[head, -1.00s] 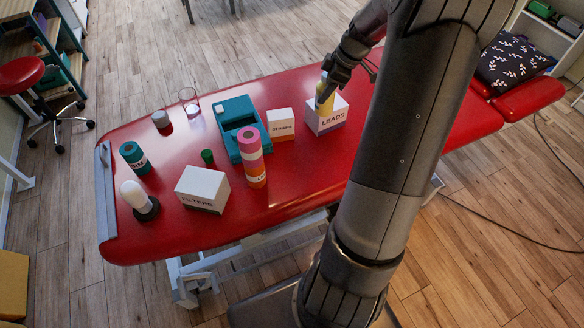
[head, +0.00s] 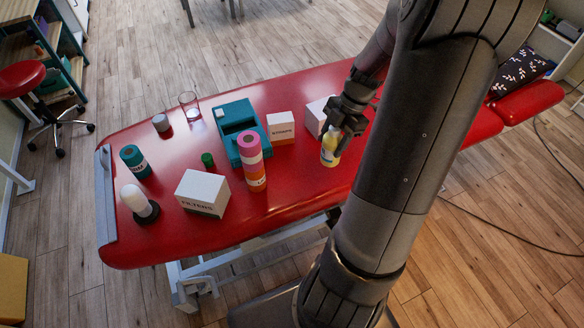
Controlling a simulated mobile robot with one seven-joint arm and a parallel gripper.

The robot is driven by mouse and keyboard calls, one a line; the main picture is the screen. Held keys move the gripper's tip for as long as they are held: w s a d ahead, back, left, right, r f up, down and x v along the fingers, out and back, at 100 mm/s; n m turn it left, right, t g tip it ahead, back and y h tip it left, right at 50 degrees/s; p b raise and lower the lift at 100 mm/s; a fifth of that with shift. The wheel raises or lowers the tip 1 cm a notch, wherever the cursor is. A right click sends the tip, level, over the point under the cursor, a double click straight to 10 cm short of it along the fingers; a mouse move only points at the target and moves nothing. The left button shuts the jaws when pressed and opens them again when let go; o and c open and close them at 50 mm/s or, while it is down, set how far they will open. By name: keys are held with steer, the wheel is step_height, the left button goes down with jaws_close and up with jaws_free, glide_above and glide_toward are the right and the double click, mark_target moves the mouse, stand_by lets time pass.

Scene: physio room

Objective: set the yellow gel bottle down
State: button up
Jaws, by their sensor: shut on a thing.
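The yellow gel bottle (head: 330,150) is in my gripper (head: 341,124), right of the middle of the head view. It is upright, with a pale band low on its side. My gripper is shut on its upper part, and the fingers hide its top. The bottle shows against the red treatment table (head: 290,190), in front of the white leads box (head: 315,117). I cannot tell whether its base touches the table top.
A white straps box (head: 281,127), a teal device (head: 238,119), a pink and orange roll (head: 251,160) and a filters box (head: 203,192) stand to the left. Red surface between the roll and the bottle is clear. The table's front edge runs below them.

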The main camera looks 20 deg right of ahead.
steer(key=shift+w+a+f, duration=1.25)
steer(key=shift+a+f, duration=0.15)
steer(key=shift+f, duration=0.4)
steer(key=shift+w+a+f, duration=1.3)
steer(key=shift+a+f, duration=0.1)
steer(key=shift+f, duration=0.4)
steer(key=shift+w+a+f, duration=1.25)
steer(key=shift+a+f, duration=0.15)
steer(key=shift+f, duration=0.4)
steer(key=shift+f, duration=0.1)
steer(key=o, duration=1.2)
steer(key=shift+c, duration=0.2)
